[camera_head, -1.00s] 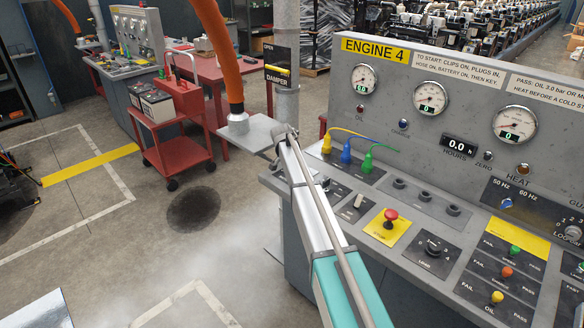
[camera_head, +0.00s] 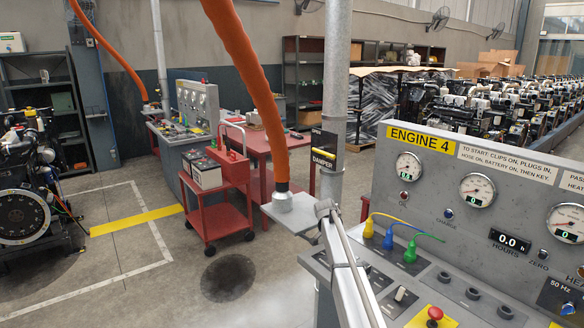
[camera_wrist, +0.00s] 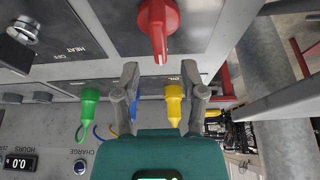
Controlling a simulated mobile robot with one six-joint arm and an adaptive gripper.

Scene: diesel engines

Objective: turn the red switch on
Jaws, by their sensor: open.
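The red switch (camera_wrist: 158,25) shows at the top middle of the wrist view, on a grey panel, with its narrow handle pointing down in the picture. My gripper (camera_wrist: 160,70) is open and empty. Its two fingers point toward the switch from below in the picture, one to each side of its line, and a gap seems to separate their tips from the handle. I cannot pick out the switch or my gripper in the head view, where my arm crosses the near edge of the console.
The Engine 4 console (camera_head: 395,155) carries gauges and yellow, blue and green plugs (camera_head: 410,253). A red mushroom button (camera_head: 433,313) sits on a yellow plate. A metal post (camera_head: 334,110) stands beside my arm. A red trolley (camera_head: 220,220) with batteries stands on open floor.

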